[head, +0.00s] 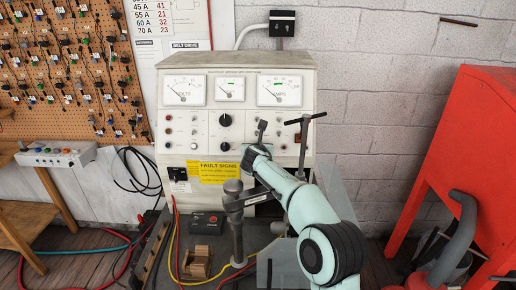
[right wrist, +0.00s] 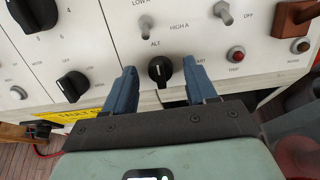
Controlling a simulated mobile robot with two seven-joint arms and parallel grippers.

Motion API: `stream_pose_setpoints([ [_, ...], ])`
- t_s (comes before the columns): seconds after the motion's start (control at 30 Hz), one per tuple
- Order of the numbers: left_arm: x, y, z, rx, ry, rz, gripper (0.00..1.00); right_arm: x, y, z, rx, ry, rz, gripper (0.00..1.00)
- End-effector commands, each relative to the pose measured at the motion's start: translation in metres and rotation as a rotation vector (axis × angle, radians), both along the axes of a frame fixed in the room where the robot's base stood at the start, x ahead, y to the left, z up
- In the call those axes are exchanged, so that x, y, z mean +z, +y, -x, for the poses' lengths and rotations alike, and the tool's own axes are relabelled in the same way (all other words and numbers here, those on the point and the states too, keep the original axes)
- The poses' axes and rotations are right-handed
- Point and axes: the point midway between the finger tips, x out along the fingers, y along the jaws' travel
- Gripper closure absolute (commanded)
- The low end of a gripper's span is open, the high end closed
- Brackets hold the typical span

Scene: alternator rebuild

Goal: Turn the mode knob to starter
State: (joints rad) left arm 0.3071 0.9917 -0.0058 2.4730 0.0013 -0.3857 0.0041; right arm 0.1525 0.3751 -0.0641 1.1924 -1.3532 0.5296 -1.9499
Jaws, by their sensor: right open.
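The mode knob (right wrist: 160,70) is a black knob with a white mark on the test bench's white panel (right wrist: 115,50). The mark points roughly up, near the "ALT" label; a partly covered label ending in "ART" is at its right. My right gripper (right wrist: 162,88) is open, with its two blue fingers on either side of the knob and gaps between them and it. In the head view my right gripper (head: 252,156) is at the bench front and hides the knob. My left gripper is in neither view.
Another black knob (right wrist: 72,87) is left of the fingers, and a toggle switch (right wrist: 145,25) is just above. A red button (right wrist: 236,54) is to the right. A clamp post (head: 235,215) stands before the bench. A red cabinet (head: 455,150) is at right.

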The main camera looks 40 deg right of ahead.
Motion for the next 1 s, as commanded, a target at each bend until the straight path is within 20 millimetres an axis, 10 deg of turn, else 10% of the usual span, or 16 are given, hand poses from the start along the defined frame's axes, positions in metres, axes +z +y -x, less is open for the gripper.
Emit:
stream_pose_setpoints([
  [0.23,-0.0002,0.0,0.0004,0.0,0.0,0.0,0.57,0.0001,0.0001,0.0004,0.0,0.0,0.0,0.99],
  [1.0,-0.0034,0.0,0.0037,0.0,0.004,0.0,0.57,0.0009,0.0006,-0.0002,-0.173,-0.193,-0.228,0.99],
])
